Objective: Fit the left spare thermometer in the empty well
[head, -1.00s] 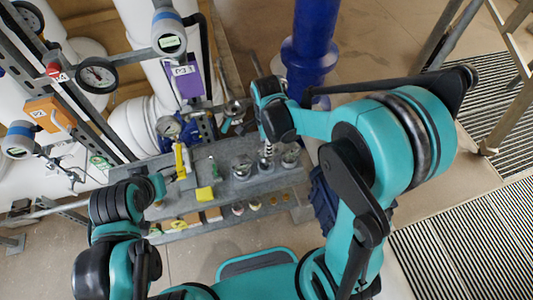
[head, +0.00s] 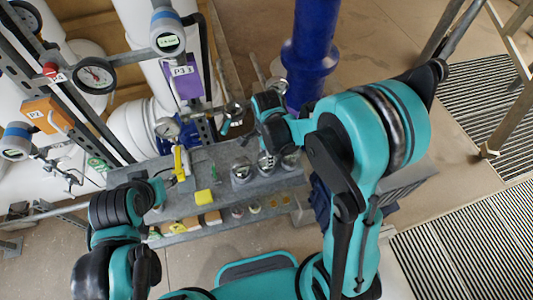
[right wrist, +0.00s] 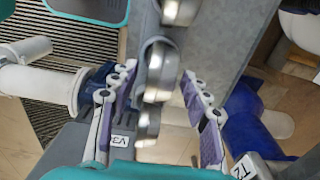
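Several silver round-headed pieces stand in a row on the grey shelf (head: 215,180) in the head view. The leftmost clear one (head: 241,170) stands just left of my right gripper (head: 266,158). The right wrist view shows silver heads in a row, the middle one (right wrist: 161,70) and the lower one (right wrist: 147,124). I cannot tell which is the left spare thermometer. The purple-padded fingers of my right gripper (right wrist: 163,103) are spread on either side of the row, with gaps visible. My left gripper (head: 155,190) is low at the left, its fingers unclear. I cannot make out the empty well.
A pipe rack with a dial gauge (head: 95,75), an orange box (head: 48,115) and a purple tag plate (head: 185,80) stands at the left. A blue column (head: 310,50) rises behind my right gripper.

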